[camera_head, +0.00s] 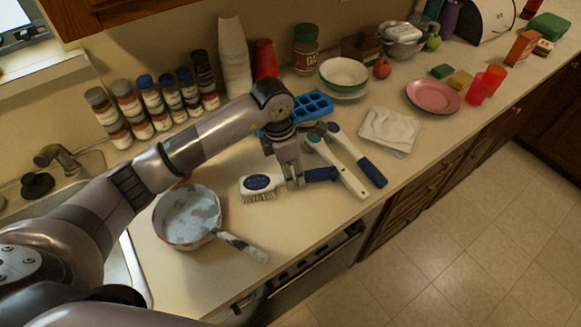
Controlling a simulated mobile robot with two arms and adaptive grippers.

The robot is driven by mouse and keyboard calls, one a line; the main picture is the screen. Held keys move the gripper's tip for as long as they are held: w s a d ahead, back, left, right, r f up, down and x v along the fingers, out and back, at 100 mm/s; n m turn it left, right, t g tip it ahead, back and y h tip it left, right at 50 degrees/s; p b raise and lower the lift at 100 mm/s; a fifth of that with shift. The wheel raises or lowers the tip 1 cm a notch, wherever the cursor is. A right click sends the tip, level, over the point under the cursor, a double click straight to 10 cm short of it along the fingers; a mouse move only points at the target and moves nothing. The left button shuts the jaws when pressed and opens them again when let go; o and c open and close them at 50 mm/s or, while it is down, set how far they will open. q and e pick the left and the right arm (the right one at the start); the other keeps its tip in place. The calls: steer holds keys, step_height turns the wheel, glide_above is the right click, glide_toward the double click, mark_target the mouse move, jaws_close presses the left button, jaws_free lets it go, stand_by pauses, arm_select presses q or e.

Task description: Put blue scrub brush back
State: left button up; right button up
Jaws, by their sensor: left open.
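A scrub brush with a blue-and-white head (262,183) and a dark blue handle (322,174) lies on the counter, bristles toward the front. My left gripper (294,183) points down at the brush, where head and handle meet. Its fingers are open and hide part of the brush. I cannot tell whether they touch it. A white brush with a green part (338,168) and a white-and-blue brush (360,158) lie side by side just right of it. My right gripper is not in view.
A worn pan (187,214) sits left of the brush, its handle toward the counter's front edge. A blue compartment tray (312,106) lies behind my gripper. A folded cloth (391,130), bowls and a pink plate (433,96) are to the right. Several jars (150,100) line the wall.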

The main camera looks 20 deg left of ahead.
mark_target(283, 178)
arm_select(q)
steer(key=shift+a+r+b, duration=0.15)
steer(key=shift+r+b, duration=0.6)
steer(key=shift+r, duration=0.05)
step_height(283, 178, up, 10)
steer(key=a+b, duration=0.1)
steer(key=b, duration=0.2)
steer(key=shift+s+a+r, duration=0.2)
steer(key=shift+s+r, duration=0.05)
steer(key=shift+s, duration=0.2)
